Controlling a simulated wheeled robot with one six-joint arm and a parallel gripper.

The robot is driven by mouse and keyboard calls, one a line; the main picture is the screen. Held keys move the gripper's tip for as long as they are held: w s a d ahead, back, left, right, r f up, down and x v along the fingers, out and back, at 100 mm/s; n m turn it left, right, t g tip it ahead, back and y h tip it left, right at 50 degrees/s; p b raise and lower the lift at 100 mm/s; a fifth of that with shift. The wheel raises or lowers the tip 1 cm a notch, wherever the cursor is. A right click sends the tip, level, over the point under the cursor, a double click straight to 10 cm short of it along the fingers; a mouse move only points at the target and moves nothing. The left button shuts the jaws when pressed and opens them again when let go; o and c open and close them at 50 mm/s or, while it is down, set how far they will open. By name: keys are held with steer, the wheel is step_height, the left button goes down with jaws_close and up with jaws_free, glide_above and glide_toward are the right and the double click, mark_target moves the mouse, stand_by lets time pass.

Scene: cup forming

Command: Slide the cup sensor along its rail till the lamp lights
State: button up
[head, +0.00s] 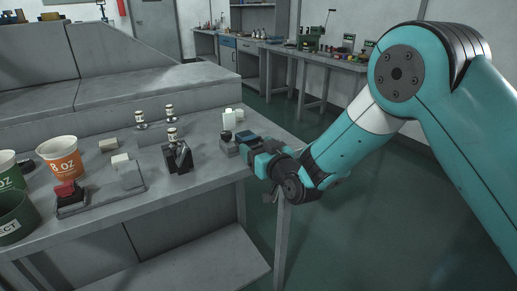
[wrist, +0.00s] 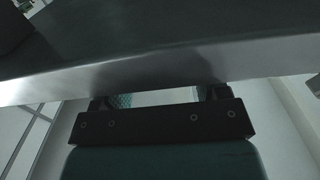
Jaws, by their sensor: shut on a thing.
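My gripper (head: 252,143) is at the right end of the near bench, low beside its edge. It is shut on a small dark block, which I take for the cup sensor; the fingers hide most of it. In the wrist view my gripper (wrist: 160,97) has its fingertips hidden behind a wide grey metal edge, so the grasp does not show there. I cannot make out the rail or a lit lamp.
A black bracket (head: 178,157) and several small vials on stands are left of my gripper.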

steer(key=o, duration=1)
steer(key=shift+s, duration=0.1)
steer(key=b+v, duration=1.2)
steer(key=v, duration=0.5)
steer(key=shift+s+d, duration=0.1)
steer(key=shift+c, duration=0.2)
